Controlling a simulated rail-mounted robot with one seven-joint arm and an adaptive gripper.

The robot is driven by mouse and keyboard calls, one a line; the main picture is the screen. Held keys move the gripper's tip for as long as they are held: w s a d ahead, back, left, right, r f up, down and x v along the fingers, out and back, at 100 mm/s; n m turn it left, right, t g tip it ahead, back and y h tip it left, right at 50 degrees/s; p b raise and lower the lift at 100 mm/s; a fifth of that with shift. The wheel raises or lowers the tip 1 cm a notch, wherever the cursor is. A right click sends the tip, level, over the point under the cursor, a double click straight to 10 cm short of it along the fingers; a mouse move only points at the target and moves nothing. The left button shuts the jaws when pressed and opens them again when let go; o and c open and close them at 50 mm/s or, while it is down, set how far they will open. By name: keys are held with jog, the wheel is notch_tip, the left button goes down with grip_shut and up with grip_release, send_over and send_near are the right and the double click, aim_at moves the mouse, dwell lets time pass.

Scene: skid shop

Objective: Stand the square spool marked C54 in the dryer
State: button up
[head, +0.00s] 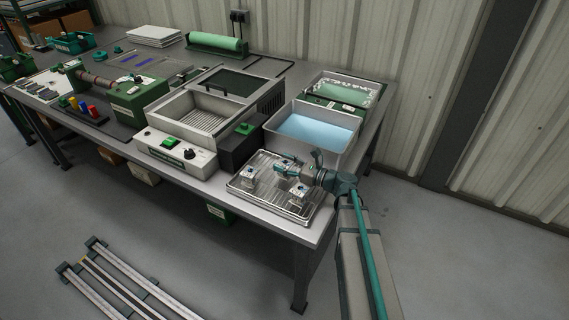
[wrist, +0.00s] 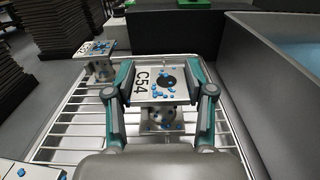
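The square spool marked C54 (wrist: 158,85) stands on the wire drain rack, its label on top beside a dark round hole, with blue drops on it. My gripper (wrist: 162,82) has one finger on either side of its top plate; I cannot tell whether both pads touch it. In the head view my gripper (head: 285,168) is low over the drain rack (head: 262,202). The dryer looks to be the silver box (head: 165,122) with a slatted floor, a green button and a knob; its chamber is open from above and no spool shows inside.
A basin of blue liquid (head: 318,130) is behind the rack. A dark box with a green top (head: 242,140) stands between rack and dryer. A green machine (head: 140,98) is farther left.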

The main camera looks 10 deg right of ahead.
jog(key=o, duration=0.3)
jog(key=shift+r, duration=0.1)
jog(key=shift+r, duration=0.2)
jog(key=shift+s+d+f, duration=0.15)
jog(key=shift+s+d, duration=0.1)
jog(key=o, duration=0.5)
jog(key=shift+v, duration=1.65)
jog(key=shift+c, duration=0.2)
